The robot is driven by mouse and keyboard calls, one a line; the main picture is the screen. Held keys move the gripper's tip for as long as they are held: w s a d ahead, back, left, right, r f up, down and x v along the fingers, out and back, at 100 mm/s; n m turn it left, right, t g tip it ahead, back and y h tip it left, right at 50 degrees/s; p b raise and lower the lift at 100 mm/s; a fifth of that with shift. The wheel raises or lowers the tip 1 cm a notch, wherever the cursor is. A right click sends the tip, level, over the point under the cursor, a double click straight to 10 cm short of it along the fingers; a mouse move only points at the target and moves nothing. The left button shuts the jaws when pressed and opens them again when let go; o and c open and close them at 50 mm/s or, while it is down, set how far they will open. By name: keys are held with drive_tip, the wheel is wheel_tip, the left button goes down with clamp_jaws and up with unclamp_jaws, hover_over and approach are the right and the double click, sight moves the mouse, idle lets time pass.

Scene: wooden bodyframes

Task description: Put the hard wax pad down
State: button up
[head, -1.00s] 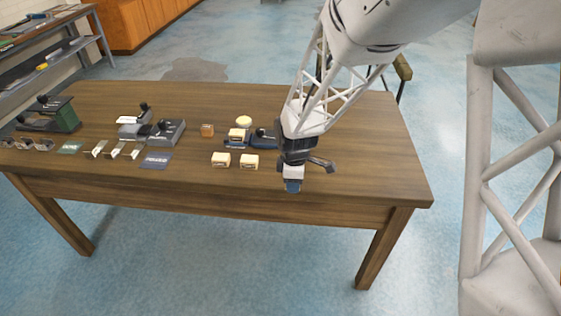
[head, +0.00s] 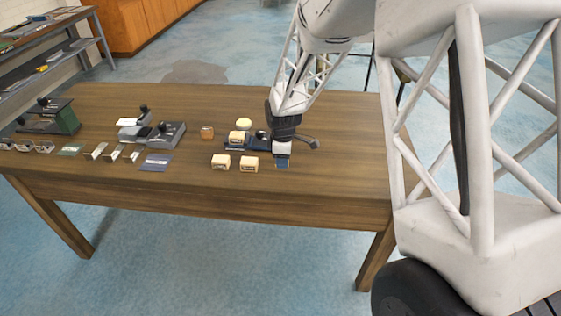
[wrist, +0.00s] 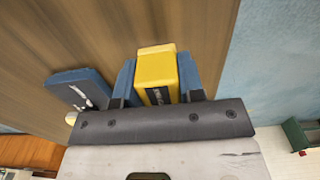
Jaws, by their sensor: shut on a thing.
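In the head view, the pad is hidden by the gripper. I cannot tell whether it touches the table.
The table (head: 340,180) is clear to the right.

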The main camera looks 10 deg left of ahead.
drive_tip(key=shift+w+a+f, duration=0.1)
drive_tip(key=shift+w+a, duration=0.15)
drive_tip(key=shift+w, duration=0.4)
drive_tip(key=shift+w+a, duration=0.25)
drive_tip(key=shift+w, duration=0.4)
drive_tip(key=shift+f, duration=0.1)
drive_tip(key=shift+f, duration=1.65)
drive_tip(key=shift+f, duration=0.2)
drive_tip(key=o, duration=0.9)
drive_tip(key=shift+r, duration=0.1)
drive_tip(key=shift+r, duration=6.1)
